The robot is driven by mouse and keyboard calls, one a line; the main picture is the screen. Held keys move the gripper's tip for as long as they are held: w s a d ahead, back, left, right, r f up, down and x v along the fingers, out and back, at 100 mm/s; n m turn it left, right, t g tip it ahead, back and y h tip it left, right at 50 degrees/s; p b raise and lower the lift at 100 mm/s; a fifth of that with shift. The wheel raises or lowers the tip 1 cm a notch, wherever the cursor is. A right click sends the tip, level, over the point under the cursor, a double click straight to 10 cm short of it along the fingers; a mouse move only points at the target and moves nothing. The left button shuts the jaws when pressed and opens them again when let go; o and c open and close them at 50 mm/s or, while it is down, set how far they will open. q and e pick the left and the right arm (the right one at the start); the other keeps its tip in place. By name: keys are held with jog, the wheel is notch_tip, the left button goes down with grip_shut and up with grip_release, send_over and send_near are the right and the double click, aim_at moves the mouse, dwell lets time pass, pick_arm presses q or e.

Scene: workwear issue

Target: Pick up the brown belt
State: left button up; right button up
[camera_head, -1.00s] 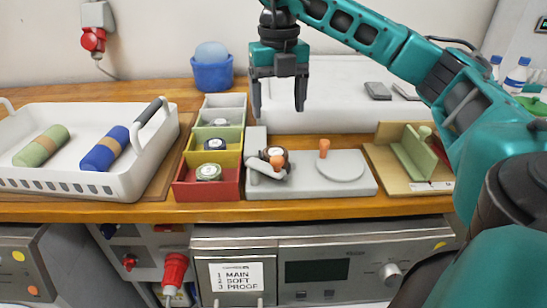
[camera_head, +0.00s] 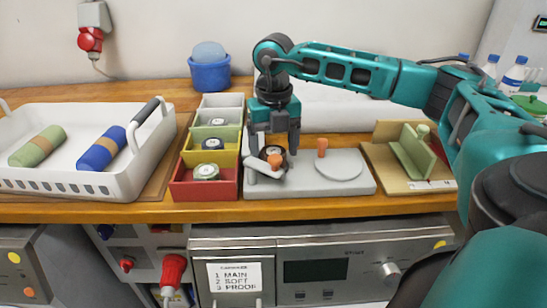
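The brown belt looks like the dark brown coil (camera_head: 271,152) on the left part of the grey fixture (camera_head: 310,186), next to a grey lever with an orange knob (camera_head: 275,162). My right gripper (camera_head: 273,149) points down over the coil. Its two fingers are apart, one to the left and one to the right of the coil. I cannot tell whether they touch it. The gripper and the knob hide part of the coil. My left gripper is not in view.
A stepped row of coloured bins (camera_head: 204,191) with small rolled coils stands to the left. A white basket (camera_head: 62,184) with a green roll (camera_head: 37,146) and a blue roll (camera_head: 101,148) is farther left. An orange peg (camera_head: 322,147) and a wooden stand (camera_head: 408,181) are to the right.

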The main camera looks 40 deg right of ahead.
jog(key=shift+c, duration=0.3)
jog(key=c, duration=0.8)
jog(key=shift+c, duration=0.2)
jog(key=shift+r, duration=0.15)
